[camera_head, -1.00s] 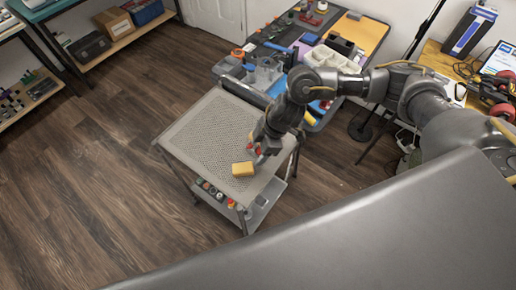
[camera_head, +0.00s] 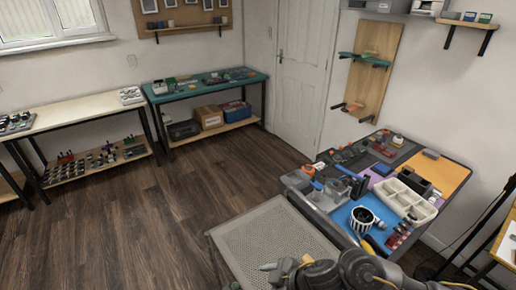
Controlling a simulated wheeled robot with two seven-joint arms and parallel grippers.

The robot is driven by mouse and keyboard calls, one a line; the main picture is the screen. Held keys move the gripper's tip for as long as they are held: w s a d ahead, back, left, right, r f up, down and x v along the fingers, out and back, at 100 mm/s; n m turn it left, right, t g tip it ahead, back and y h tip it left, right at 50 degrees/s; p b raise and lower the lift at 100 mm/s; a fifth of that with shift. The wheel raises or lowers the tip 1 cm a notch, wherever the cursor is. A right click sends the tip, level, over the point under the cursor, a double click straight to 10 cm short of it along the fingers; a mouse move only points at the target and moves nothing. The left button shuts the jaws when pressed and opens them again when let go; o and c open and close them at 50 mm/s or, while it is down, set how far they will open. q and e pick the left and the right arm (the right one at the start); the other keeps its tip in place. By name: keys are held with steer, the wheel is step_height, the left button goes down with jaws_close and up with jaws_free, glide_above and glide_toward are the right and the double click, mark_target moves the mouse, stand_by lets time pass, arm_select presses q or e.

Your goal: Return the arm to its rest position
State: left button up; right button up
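My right arm (camera_head: 365,268) comes in at the bottom edge, low in front of the perforated grey top (camera_head: 262,238) of the small cart. Only part of the arm shows, and the lower part is cut off by the frame. Its gripper cannot be made out clearly, so I cannot tell whether it is open or holds anything. A small yellow-orange patch (camera_head: 308,259) shows beside the arm; I cannot tell whether it is the yellow block or part of the arm. My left arm and gripper are not in view.
A workbench (camera_head: 452,160) with a white compartment tray (camera_head: 404,199), a striped mug (camera_head: 362,219) and several tools stands right of the cart. Side benches (camera_head: 60,112) line the back and left walls. The wooden floor (camera_head: 150,220) left of the cart is free.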

steer(key=s+d+f+m+h, duration=0.2)
steer(key=s+d+m+h, duration=0.2)
steer(key=s+d+m, duration=0.45)
steer(key=s+d+f+m+h, duration=0.4)
steer(key=s+d, duration=0.5)
steer(key=d, duration=0.5)
step_height(320, 180, down, 29)
steer(key=s+g+b, duration=0.2)
steer(key=s+d+f+g, duration=0.1)
steer(key=s+d+f, duration=0.2)
steer(key=s+f, duration=1.1)
steer(key=shift+s+f+m+h, duration=0.2)
steer(key=shift+s+m+h, duration=0.15)
steer(key=shift+s, duration=0.55)
